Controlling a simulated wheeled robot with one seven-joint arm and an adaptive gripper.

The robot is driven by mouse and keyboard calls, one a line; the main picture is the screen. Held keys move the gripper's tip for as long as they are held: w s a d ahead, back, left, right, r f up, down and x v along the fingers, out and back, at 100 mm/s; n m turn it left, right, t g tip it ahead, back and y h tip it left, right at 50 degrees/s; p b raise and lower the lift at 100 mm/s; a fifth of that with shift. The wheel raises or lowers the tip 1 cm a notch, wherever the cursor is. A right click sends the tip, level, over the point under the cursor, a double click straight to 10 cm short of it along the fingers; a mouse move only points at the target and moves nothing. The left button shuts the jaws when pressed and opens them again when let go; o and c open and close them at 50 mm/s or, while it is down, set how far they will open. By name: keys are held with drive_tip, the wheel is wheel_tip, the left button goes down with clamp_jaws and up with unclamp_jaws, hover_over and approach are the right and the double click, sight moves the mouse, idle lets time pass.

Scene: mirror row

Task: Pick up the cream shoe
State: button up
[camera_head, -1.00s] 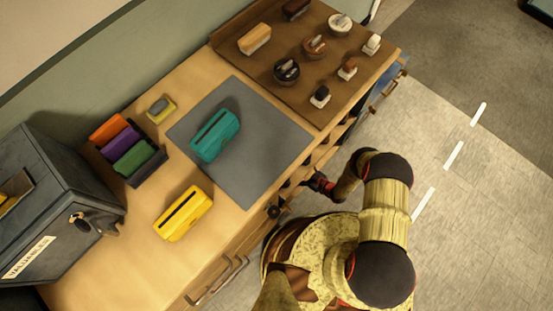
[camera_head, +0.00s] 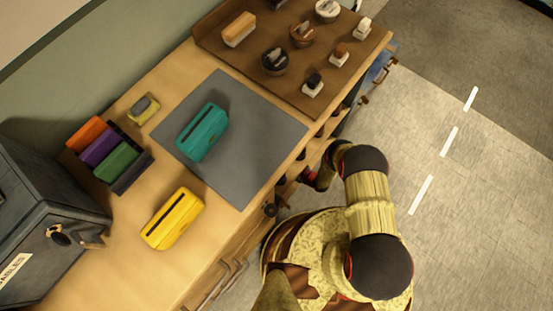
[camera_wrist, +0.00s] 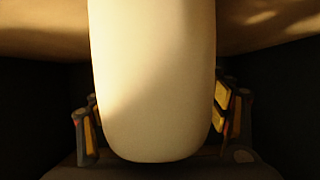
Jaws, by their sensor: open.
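The cream shoe (camera_wrist: 153,75) fills the middle of the wrist view, with its rounded end toward my gripper (camera_wrist: 156,122). My gripper is open, with one finger on each side of the shoe. The shoe's end lies between the fingers; I cannot tell whether they touch it. In the head view, my arm reaches in at the front of the bench, and the gripper end is largely hidden at the shelf opening under the bench top. The shoe is not visible in the head view.
The bench top (camera_head: 128,235) holds a grey mat (camera_head: 240,160) with a teal box (camera_head: 203,132), a yellow box (camera_head: 173,218) and a brown tray (camera_head: 340,85) of brushes and tins. A dark cabinet (camera_head: 45,215) stands left. The floor (camera_head: 470,220) at right is clear.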

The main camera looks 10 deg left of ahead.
drive_tip(key=shift+w+a+f, duration=0.15)
drive_tip(key=shift+a, duration=0.1)
drive_tip(key=shift+c, duration=0.7)
drive_tip(key=c, duration=1.4)
